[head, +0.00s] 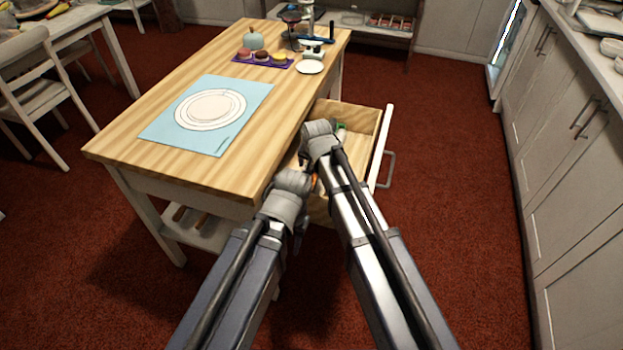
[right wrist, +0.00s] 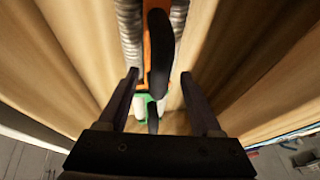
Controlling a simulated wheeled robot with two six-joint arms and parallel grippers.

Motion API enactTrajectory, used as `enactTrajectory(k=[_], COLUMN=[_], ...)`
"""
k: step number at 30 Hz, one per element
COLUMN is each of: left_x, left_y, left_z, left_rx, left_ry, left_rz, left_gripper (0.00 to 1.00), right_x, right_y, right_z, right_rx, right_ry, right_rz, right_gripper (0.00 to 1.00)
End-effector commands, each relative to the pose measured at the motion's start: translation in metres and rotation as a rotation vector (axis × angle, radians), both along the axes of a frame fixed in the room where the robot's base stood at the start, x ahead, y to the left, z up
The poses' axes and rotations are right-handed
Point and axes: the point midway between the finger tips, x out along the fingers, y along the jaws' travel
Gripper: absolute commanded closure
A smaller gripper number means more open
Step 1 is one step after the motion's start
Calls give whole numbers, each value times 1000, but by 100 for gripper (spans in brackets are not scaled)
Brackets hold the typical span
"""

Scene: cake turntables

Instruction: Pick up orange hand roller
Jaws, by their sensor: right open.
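The orange hand roller (right wrist: 147,62) lies in the open drawer, with a dark curved part in front of its orange part in the right wrist view. A little orange also shows between my arms in the head view (head: 316,184). My right gripper (right wrist: 159,77) is open over the drawer, its two fingers apart on either side of the roller. In the head view the right wrist hides its fingers. My left gripper (head: 302,166) is close by at the drawer's left side, and its fingers are too hidden to judge.
The drawer (head: 375,150) stands open at the wooden table's right side. A green and white item (right wrist: 141,103) lies in it near the roller. On the table (head: 140,120) are a blue mat (head: 160,133) with a white round turntable, and a purple tray (head: 240,60) of small round items.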

Motion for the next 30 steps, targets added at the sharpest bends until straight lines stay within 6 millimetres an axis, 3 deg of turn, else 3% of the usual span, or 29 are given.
enactTrajectory(k=[1,4,13,30], left_x=[0,0,0,0], left_y=[0,0,0,0], left_z=[-13,-22,-22,-22], left_rx=[0,0,0,0], left_ry=[0,0,0,0], left_rz=[0,0,0,0], left_gripper=[55,55,55,55], right_x=[5,9,10,10], right_y=[1,1,1,1], right_z=[-13,-22,-22,-22], right_rx=[0,0,0,0], right_ry=[0,0,0,0], right_rz=[0,0,0,0], right_gripper=[34,34,34,98])
